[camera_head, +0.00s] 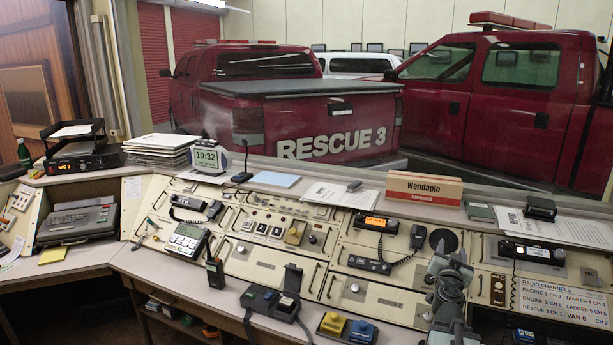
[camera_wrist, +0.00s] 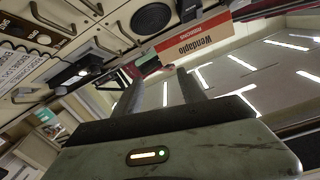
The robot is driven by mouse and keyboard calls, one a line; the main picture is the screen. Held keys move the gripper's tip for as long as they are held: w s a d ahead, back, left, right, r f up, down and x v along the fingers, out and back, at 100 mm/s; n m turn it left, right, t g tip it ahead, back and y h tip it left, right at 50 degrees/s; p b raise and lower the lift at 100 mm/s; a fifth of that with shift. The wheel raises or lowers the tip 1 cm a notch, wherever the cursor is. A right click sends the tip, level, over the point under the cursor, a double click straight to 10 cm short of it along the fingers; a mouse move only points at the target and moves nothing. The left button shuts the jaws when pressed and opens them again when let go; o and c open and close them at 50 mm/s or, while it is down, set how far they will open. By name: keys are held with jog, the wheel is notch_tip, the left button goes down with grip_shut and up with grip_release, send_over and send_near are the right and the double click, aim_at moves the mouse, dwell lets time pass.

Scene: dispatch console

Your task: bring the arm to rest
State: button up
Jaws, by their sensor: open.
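My arm rises from the bottom of the head view, right of centre, in front of the console (camera_head: 240,248). My gripper (camera_head: 450,262) is at its upper end, close to the console face below the round speaker. In the wrist view my gripper (camera_wrist: 160,88) shows two dark fingers spread apart with nothing between them. The wrist view is rolled, with the console at its upper left. I cannot tell from these views whether the gripper touches the console.
Yellow (camera_head: 333,324) and blue (camera_head: 362,331) blocks sit near the front edge. Red trucks stand beyond.

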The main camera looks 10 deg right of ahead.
jog(key=w+a+r+n+t+y+p, duration=0.15)
jog(key=w+a+n+y, duration=0.3)
jog(key=a, duration=0.55)
jog(key=w+a+r+n+t+y+p, duration=0.1)
jog(key=w+a+n+t+y, duration=0.15)
jog(key=w+a, duration=0.6)
jog(key=s+a+f+n+g+y+p, duration=0.1)
jog(key=a+f+n+g+y, duration=0.15)
jog(key=a, duration=0.75)
jog(key=s+a+f+n+g+y+p, duration=0.1)
jog(key=a+f+n+g+y, duration=0.2)
jog(key=a, duration=0.7)
jog(key=s+a+f+n+g+y+p, duration=0.1)
jog(key=a+n+y+p, duration=0.2)
jog(key=a, duration=0.7)
jog(key=s+a+f+g, duration=0.3)
jog(key=s+f+g, duration=0.4)
jog(key=s+f, duration=0.25)
jog(key=s+d+f+m+g+h+b, duration=0.1)
jog(key=s+d+f+m+g+h, duration=0.2)
jog(key=s+d, duration=0.4)
jog(key=s+m+g+h, duration=0.1)
jog(key=s+m, duration=0.1)
jog(key=s, duration=0.1)
jog(key=shift+s+d, duration=0.15)
jog(key=shift+d, duration=0.15)
jog(key=shift+g, duration=0.25)
